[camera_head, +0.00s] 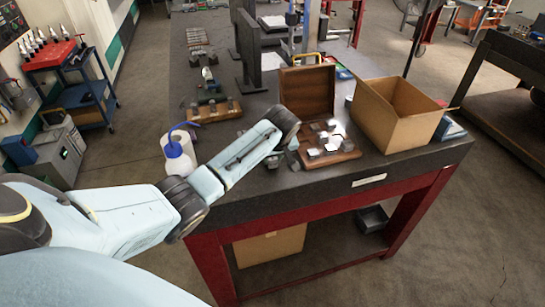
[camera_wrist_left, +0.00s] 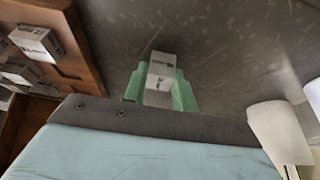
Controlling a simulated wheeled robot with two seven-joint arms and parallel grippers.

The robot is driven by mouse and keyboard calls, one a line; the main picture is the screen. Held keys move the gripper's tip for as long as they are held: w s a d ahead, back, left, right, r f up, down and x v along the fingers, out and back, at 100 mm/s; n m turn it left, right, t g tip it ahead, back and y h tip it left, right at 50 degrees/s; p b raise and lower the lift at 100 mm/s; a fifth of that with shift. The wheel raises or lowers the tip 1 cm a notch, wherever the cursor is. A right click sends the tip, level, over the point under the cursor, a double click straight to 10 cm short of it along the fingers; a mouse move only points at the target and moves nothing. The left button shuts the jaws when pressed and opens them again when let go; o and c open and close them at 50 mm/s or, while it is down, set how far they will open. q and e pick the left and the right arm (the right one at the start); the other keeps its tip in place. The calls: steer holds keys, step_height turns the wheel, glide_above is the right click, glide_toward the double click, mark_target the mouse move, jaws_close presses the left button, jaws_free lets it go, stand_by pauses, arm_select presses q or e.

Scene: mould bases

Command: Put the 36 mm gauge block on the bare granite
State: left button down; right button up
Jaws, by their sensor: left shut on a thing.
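My left gripper (camera_head: 294,161) reaches over the near part of the dark granite top (camera_head: 258,182), just left of an open wooden case (camera_head: 345,156). In the left wrist view my left gripper (camera_wrist_left: 161,88) has green fingertips shut on a small pale steel gauge block (camera_wrist_left: 160,72). The block's marking is too small to read, so I cannot confirm its size. Bare speckled granite (camera_wrist_left: 235,45) lies behind it; I cannot tell whether the block touches it. Several other blocks (camera_wrist_left: 37,42) sit in the case. My right gripper is not in view.
The case's raised lid (camera_head: 307,90) and a cardboard box (camera_head: 396,112) stand to the right. A wooden rack (camera_head: 213,111) lies farther back. The granite's front edge is close by.

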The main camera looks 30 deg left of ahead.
arm_select(q)
steer(key=shift+f, duration=0.1)
steer(key=c, duration=1.1)
jaws_free()
steer(key=shift+r, duration=0.2)
steer(key=v, duration=1.2)
steer(key=shift+p, duration=0.4)
